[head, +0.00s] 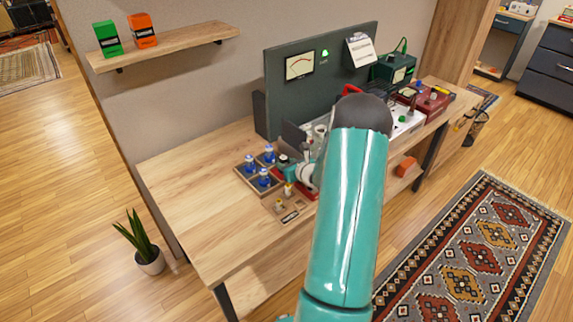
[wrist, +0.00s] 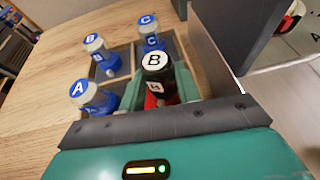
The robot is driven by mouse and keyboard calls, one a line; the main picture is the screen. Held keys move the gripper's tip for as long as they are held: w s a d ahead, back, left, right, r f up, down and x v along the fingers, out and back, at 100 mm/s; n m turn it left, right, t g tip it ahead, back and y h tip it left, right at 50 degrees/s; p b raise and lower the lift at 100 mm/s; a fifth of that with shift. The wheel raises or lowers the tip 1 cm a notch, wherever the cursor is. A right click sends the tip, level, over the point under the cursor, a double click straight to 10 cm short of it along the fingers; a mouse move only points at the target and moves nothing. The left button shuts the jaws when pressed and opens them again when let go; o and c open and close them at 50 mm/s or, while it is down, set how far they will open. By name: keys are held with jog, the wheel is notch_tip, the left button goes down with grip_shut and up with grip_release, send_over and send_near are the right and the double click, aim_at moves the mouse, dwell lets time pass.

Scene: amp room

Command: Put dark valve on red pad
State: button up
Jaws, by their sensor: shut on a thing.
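The dark valve (wrist: 157,66), black with a white cap lettered B, stands between the teal fingers of my gripper (wrist: 158,84) in the wrist view. The gripper is shut on it. In the head view the dark valve (head: 282,159) shows just right of the tray of blue valves, with my arm over the bench. A red patch (wrist: 152,101) shows below the valve between the fingers; red surface also shows beside my gripper in the head view (head: 311,194). I cannot tell whether the valve touches the red, as the fingers hide its base.
A wooden tray (head: 241,170) holds blue valves lettered A (wrist: 92,96), B (wrist: 98,52) and C (wrist: 150,36). A dark upright panel (wrist: 236,30) stands close at the right. The bench's left part (head: 190,178) is clear.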

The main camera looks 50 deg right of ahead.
jog(key=shift+f, duration=0.2)
jog(key=o, duration=1)
jog(key=shift+r, duration=0.1)
